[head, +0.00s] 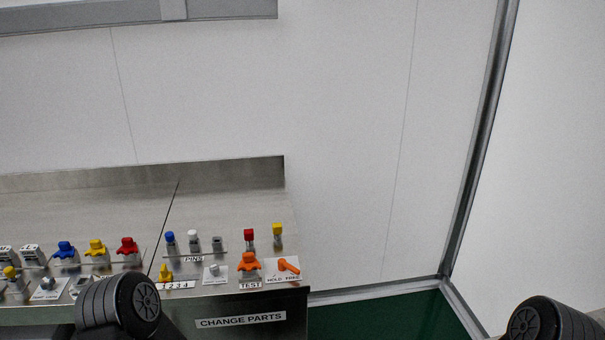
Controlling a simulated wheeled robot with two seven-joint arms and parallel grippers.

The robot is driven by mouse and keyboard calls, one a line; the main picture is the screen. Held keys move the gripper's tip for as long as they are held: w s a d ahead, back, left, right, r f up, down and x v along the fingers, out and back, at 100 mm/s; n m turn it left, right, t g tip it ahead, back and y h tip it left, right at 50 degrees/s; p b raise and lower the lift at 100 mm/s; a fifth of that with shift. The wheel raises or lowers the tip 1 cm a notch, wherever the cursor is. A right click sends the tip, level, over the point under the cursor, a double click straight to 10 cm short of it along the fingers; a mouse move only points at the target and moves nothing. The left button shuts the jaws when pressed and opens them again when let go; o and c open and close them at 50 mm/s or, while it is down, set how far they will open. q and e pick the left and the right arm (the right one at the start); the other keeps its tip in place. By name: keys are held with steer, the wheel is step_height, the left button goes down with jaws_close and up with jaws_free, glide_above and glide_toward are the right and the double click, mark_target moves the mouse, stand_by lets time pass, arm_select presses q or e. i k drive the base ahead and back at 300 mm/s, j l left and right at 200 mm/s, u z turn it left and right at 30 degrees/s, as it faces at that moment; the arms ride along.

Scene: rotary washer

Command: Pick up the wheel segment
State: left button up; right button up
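I cannot make out for sure which part is the wheel segment. A steel bench (225,193) marked "CHANGE PARTS" holds small parts along its front. At its left stand parts with a blue top (65,249), a yellow top (95,247) and a red top (127,246). Neither gripper shows. Only rounded dark arm parts of mine show at the bottom left and bottom right, and the left one covers some of the bench front.
Behind "PINS" stand blue (170,238), white (193,236) and grey (217,243) pins. Red (249,235) and yellow (277,230) ones stand right. An orange knob (249,262) marks "TEST"; an orange lever (288,265) marks "HOLD FREE". The bench's back surface is bare.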

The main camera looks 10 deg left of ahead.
mark_target(248, 263)
steer(key=u, duration=1.6)
steer(key=i+j+z, duration=0.95)
steer(key=j+z, duration=0.15)
steer(key=j, duration=0.25)
